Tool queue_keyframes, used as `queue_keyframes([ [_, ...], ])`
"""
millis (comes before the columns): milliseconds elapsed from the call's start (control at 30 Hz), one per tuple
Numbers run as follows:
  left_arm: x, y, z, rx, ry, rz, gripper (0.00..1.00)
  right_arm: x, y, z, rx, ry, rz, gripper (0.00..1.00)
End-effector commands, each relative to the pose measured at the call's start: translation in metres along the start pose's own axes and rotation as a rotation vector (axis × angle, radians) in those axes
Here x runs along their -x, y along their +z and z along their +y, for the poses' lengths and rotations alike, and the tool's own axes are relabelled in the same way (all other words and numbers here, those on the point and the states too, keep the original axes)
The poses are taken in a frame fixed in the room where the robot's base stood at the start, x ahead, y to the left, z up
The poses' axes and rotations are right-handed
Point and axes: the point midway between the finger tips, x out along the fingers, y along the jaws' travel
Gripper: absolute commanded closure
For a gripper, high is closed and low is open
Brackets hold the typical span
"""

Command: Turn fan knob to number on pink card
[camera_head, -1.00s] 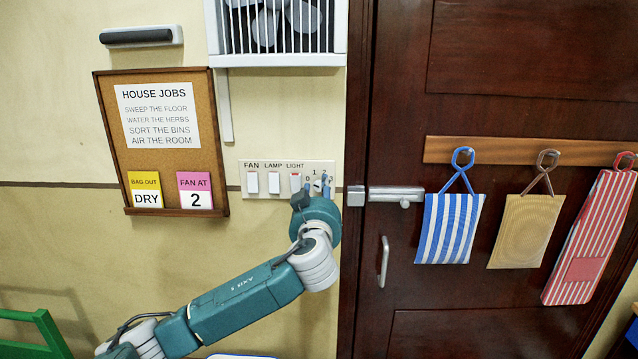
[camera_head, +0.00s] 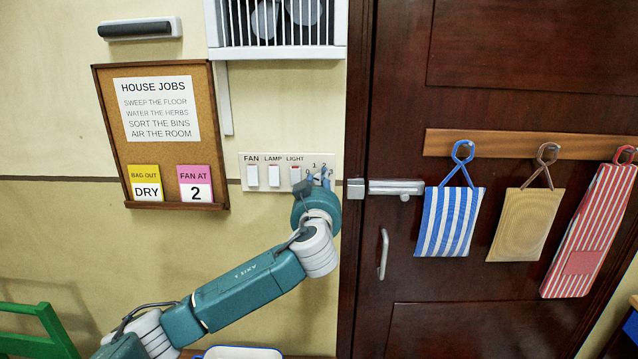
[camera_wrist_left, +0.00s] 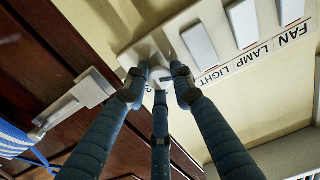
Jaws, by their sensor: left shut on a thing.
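The pink card (camera_head: 194,187) on the corkboard reads "FAN AT 2". The white switch panel (camera_head: 246,158) carries switches under FAN, LAMP and LIGHT labels, and a knob at its right end with numbers around it, of which 0, 1 and 2 show. My left gripper (camera_head: 318,181) is at that right end, over the knob. In the left wrist view my gripper's fingers (camera_wrist_left: 158,82) are shut around the white knob (camera_wrist_left: 160,76), which they largely cover. Where the knob points is too small and hidden to tell. My right gripper is not in view.
A barred fan vent (camera_head: 275,28) is above the panel. A dark wooden door (camera_head: 480,90) with a metal latch (camera_head: 398,187) is close to the right of my gripper. Striped and tan pads hang on the door. A green chair (camera_head: 40,330) stands at lower left.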

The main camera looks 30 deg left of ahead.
Motion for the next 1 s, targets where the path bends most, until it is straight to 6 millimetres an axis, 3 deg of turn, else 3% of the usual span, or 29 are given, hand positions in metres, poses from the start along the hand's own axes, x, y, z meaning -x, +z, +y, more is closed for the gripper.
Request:
queue_keyframes([
  [367, 0.000, -0.004, 0.000, -0.231, -0.002, 0.010, 1.00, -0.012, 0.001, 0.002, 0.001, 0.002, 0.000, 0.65],
  [1000, -0.001, -0.011, 0.002, -0.846, -0.006, 0.014, 1.00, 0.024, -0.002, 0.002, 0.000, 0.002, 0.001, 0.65],
])
